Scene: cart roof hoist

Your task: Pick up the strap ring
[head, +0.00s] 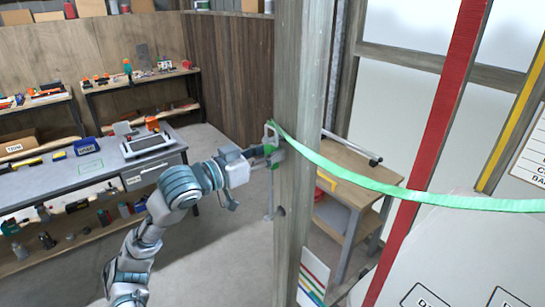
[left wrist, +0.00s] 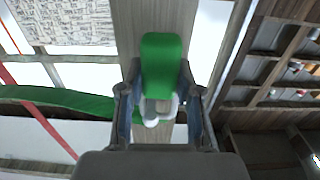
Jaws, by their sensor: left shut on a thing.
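The strap ring (left wrist: 157,110) is a pale metal loop below a green block (left wrist: 163,62) in the left wrist view; both sit between my finger pads. The exact contact with the ring is partly hidden. My right gripper is out of view.
The strap runs right, past a red upright (head: 431,140) and pale panels. A grey workbench (head: 90,170) with tools stands at left. A wooden table (head: 355,180) stands behind the post. The floor between is clear.

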